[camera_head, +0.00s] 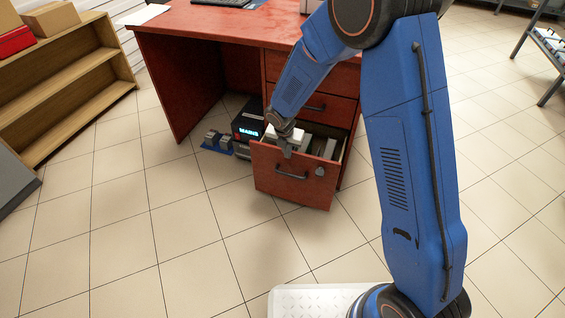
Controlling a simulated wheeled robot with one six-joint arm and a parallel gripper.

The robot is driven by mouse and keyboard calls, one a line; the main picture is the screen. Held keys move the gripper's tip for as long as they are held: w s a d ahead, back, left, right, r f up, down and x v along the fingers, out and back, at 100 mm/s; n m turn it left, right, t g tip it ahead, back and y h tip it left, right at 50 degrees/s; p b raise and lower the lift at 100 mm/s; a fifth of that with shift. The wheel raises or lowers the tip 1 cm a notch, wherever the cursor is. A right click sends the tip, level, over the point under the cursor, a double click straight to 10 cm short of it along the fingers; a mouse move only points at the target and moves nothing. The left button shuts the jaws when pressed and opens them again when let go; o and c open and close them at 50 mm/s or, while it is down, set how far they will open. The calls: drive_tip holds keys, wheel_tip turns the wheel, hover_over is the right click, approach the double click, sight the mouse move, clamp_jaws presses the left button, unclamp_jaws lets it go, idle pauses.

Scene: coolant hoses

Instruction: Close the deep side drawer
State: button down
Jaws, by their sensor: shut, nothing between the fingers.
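The deep side drawer (308,187) is the lowest drawer of a red wooden desk (205,24). It stands pulled out towards me, with a dark handle (291,173) on its front and a small grey round part to the right of the handle. Light-coloured items show inside it. My gripper (287,153) is shut and points down at the top edge of the drawer front, left of its middle. I cannot tell whether it touches the edge. My blue arm reaches down to it from the upper right and hides part of the desk.
A black box with a lit display (249,131) and a small blue-based item (217,144) stand on the floor left of the drawer. A wooden shelf (75,75) stands at the left, and a metal rack (549,45) at the upper right. The tiled floor before the drawer is clear.

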drive_tip(key=w+d, duration=0.3)
drive_tip(key=w, duration=0.5)
drive_tip(key=w+d, duration=0.2)
drive_tip(key=w, duration=0.6)
drive_tip(key=shift+d, duration=0.4)
